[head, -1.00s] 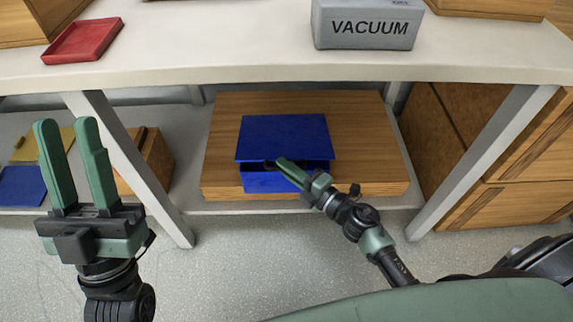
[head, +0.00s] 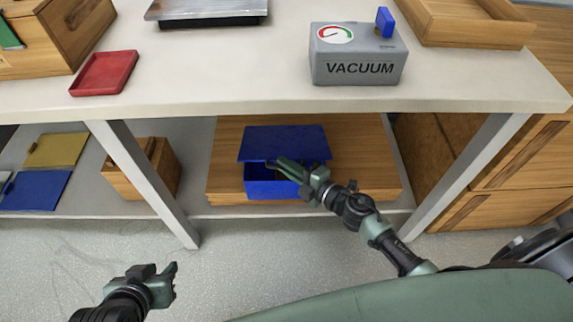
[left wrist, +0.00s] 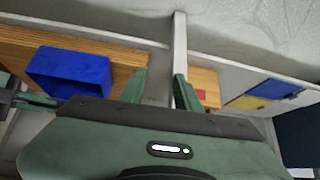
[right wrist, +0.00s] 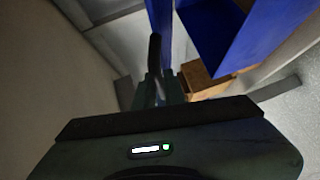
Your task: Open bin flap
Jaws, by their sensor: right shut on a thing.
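The blue bin (head: 262,188) stands on a wooden board on the low shelf under the table. Its blue flap (head: 285,140) is lifted at the front, with a dark gap between it and the bin. My right gripper (head: 283,166) is shut at the flap's front edge, its fingertips partly hidden there. The right wrist view shows its fingers (right wrist: 156,80) against a thin blue edge, with more blue at right. My left gripper (head: 172,276) is low at the left, apart from the bin. The left wrist view shows its fingers (left wrist: 160,88) parted and empty, with the bin (left wrist: 68,72) at left.
The white table (head: 220,88) overhangs the shelf; its slanting legs (head: 140,180) (head: 470,175) flank the bin. A red tray (head: 105,73) and a grey vacuum box (head: 358,66) stand on top. Wooden drawers (head: 525,165) are at right. The floor in front is clear.

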